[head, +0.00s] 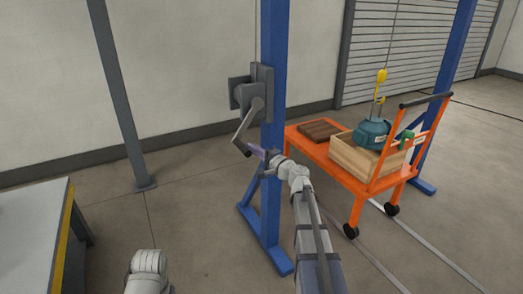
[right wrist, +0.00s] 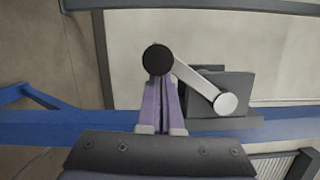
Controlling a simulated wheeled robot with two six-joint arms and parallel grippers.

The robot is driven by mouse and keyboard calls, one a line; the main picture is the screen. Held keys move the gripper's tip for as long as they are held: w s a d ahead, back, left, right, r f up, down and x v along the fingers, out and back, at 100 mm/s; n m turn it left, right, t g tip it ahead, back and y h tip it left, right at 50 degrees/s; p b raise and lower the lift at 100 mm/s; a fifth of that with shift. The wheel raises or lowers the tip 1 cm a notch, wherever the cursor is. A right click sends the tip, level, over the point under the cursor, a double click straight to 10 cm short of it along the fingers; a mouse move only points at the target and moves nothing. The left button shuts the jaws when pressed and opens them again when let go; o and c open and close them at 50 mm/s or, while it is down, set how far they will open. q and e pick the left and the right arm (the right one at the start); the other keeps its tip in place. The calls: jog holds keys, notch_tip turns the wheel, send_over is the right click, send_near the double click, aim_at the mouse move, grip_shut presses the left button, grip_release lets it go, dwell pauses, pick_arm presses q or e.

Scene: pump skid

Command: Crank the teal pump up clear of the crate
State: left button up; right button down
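The teal pump (head: 371,133) sits in the wooden crate (head: 352,158), its lower part hidden by the crate walls. A yellow hook (head: 381,77) on a cable is above it, at its lifting eye. The winch (head: 257,92) is fixed to a blue post, and its crank arm (head: 249,122) points down and left. My right gripper (head: 259,152) is at the crank's handle. In the right wrist view its purple fingers close in on the dark round handle (right wrist: 158,59), which covers the fingertips. My left gripper is out of view.
The blue post (head: 273,75) rises next to my right arm. A grey-topped bench (head: 35,225) is at the left. The floor between bench and post is clear.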

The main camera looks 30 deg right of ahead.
jog(key=a+r+m, duration=0.1)
jog(key=a+r+m+t+p, duration=0.1)
jog(key=a+m, duration=0.1)
jog(key=a+r+m+p, duration=0.1)
jog(key=a+r, duration=0.1)
jog(key=shift+s+a+m, duration=0.1)
jog(key=shift+a+m, duration=0.05)
jog(key=shift+m, duration=0.15)
notch_tip(320, 180, up, 8)
jog(key=a+m+t+h+p, duration=0.1)
jog(key=a+m+p, duration=0.1)
jog(key=m+p, duration=0.3)
jog(key=shift+a+m+t+p, duration=0.3)
jog(key=shift+a+m+p, duration=0.1)
jog(key=shift+m, duration=0.5)
jog(key=s+d+f+b, duration=0.3)
jog(key=s+f+b, duration=0.2)
jog(key=s, duration=0.4)
jog(key=shift+s+d+f+b, duration=0.25)
jog(key=shift+s+f+b, duration=0.05)
jog(key=shift+f+b, duration=0.1)
